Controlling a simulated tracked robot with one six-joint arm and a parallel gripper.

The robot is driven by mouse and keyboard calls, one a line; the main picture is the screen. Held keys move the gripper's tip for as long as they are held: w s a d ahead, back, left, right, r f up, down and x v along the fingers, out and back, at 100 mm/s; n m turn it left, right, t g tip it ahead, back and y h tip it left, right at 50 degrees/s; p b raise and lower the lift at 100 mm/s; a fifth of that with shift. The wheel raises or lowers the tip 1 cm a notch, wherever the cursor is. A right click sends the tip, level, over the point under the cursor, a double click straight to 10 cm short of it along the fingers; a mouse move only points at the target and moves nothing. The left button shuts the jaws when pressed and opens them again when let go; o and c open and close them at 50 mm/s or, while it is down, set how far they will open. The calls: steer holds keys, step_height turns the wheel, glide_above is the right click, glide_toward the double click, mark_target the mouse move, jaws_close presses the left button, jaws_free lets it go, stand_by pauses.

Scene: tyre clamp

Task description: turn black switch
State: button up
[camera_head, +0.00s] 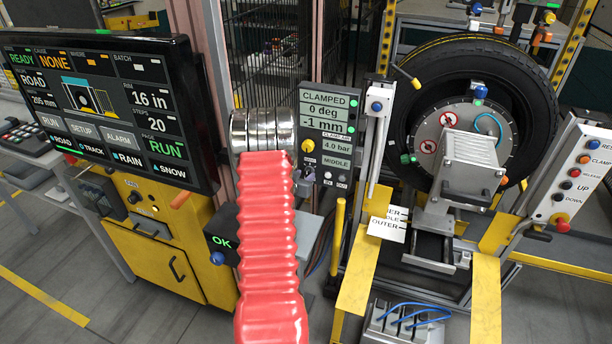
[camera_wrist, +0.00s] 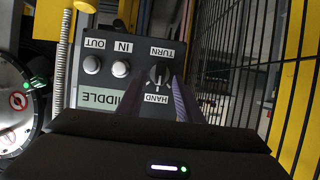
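The black switch (camera_wrist: 159,73) is a small knob with a pale pointer line, on a dark panel between the upside-down words TURN and HAND. My gripper (camera_wrist: 161,82) has its two dark fingers apart, one on each side of the switch. A narrow gap seems to remain; I cannot tell whether either fingertip touches the knob. In the head view, my red sleeved arm ends at the lower left of the grey control box (camera_head: 346,105), and the switch is hidden there. The box's screen reads CLAMPED, 0 deg, -1 mm, 4.0 bar and MIDDLE.
Two white buttons (camera_wrist: 106,67), marked IN and OUT, sit beside the switch. A yellow knob (camera_head: 307,145) is higher on the box. A wire fence (camera_wrist: 255,70) stands close on the wrist view's right. The tyre (camera_head: 535,85) is mounted on the machine at right.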

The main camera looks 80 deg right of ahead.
mark_target(308, 173)
steer(key=shift+x, duration=1.35)
steer(key=shift+c, duration=0.6)
steer(key=c, duration=0.6)
